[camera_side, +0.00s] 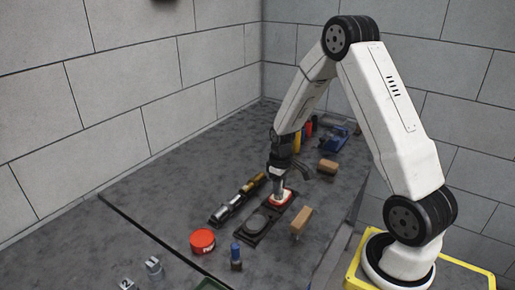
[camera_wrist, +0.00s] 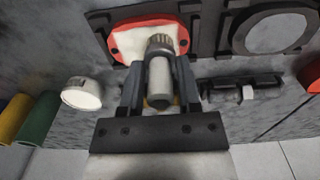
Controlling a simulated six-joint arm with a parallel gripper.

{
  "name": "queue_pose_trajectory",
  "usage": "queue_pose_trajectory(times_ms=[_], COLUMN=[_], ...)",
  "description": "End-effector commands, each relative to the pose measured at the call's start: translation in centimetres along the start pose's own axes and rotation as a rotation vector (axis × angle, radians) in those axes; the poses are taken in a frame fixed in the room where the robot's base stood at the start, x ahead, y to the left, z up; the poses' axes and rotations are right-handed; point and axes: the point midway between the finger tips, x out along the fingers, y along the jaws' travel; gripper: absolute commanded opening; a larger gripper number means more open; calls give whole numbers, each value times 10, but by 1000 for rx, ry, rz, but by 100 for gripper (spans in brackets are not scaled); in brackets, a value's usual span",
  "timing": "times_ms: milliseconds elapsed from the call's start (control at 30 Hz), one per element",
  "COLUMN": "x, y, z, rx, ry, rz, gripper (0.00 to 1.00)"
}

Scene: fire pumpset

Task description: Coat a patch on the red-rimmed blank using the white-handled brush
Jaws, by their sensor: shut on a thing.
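The red-rimmed blank (camera_side: 284,199) has a white face and sits in the dark holder at mid-table. In the wrist view the red-rimmed blank (camera_wrist: 130,38) fills the upper middle. My gripper (camera_side: 280,175) is above it, pointing down. In the wrist view my gripper (camera_wrist: 160,95) is shut on the white-handled brush (camera_wrist: 159,78), whose pale handle lies between the fingers. The brush's grey ribbed end overlaps the white face near the rim. I cannot tell whether it touches the face.
A round grey blank (camera_side: 257,222) lies beside the red-rimmed one. A metal and brass fitting (camera_side: 232,206) lies left of it. A tan block (camera_side: 302,219) and a brown block (camera_side: 328,167) stand right. A red tin (camera_side: 202,241) and blue-topped bottle (camera_side: 236,256) are in front.

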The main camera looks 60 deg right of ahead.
Motion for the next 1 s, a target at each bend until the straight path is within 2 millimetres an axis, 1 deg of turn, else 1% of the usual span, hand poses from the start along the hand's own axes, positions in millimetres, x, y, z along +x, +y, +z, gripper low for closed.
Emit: queue_pose_trajectory(times_ms=[33, 600, 667, 733, 1000], x=[0, 0, -5, -22, -45], y=[5, 57, 57, 57, 56], z=[0, 0, 0, -1, 0], rx=[2, 2, 0, 0, 0], ry=[0, -1, 1, 5, 2], rz=[0, 0, 1, 3, 1], gripper=[0, 0, 0, 0, 0])
